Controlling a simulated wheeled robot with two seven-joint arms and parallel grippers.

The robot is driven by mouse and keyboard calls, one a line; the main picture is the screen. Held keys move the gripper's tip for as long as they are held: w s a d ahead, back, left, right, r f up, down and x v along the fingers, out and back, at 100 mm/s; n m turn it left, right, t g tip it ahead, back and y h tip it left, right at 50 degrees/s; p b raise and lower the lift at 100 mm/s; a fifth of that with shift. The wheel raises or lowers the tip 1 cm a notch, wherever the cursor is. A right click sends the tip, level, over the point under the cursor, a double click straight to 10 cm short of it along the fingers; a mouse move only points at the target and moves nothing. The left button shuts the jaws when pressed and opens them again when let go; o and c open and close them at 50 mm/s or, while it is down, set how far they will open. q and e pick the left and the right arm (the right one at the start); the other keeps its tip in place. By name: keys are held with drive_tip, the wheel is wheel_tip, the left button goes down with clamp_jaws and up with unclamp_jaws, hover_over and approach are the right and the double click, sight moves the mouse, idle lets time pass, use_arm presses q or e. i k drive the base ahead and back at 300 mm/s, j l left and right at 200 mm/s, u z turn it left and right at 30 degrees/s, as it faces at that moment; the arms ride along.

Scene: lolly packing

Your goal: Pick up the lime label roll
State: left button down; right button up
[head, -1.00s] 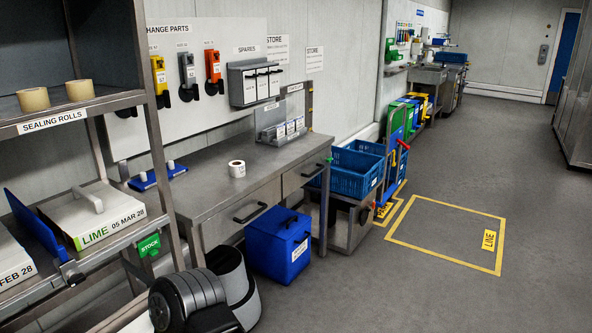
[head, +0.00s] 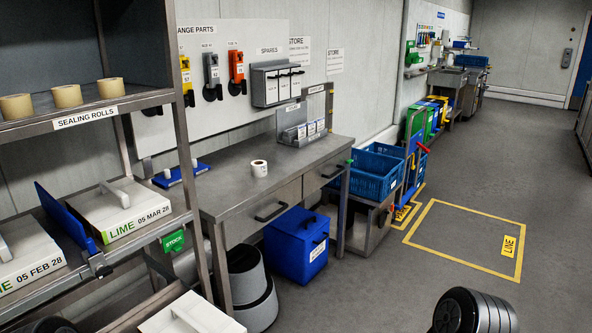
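A small white roll (head: 259,168) with a dark core stands on the grey bench (head: 225,193); I cannot read a flavour on it. White cases marked LIME lie on the left rack: one dated 05 MAR 28 (head: 122,208) and one dated 05 FEB 28 (head: 27,262). A blue upright divider (head: 67,226) stands between them. Neither gripper shows. A dark ribbed part of my own arm shows at the bottom right, well away from the bench roll and the cases.
Tan sealing rolls (head: 66,96) sit on the upper shelf. A white-lidded box (head: 188,318) is low at the bottom. A blue lidded box (head: 296,246) and grey tubs (head: 252,290) stand under the bench. Blue crates (head: 365,174) are beyond it. The floor at right is clear.

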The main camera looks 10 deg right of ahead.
sight(259, 168)
drive_tip(key=i+l+u, duration=0.1)
drive_tip(key=i+l, duration=0.7)
drive_tip(key=i+l+u, duration=0.1)
drive_tip(key=i+l, duration=0.75)
drive_tip(key=i+l+u, duration=0.15)
drive_tip(key=i+l, duration=0.65)
drive_tip(key=l, duration=0.15)
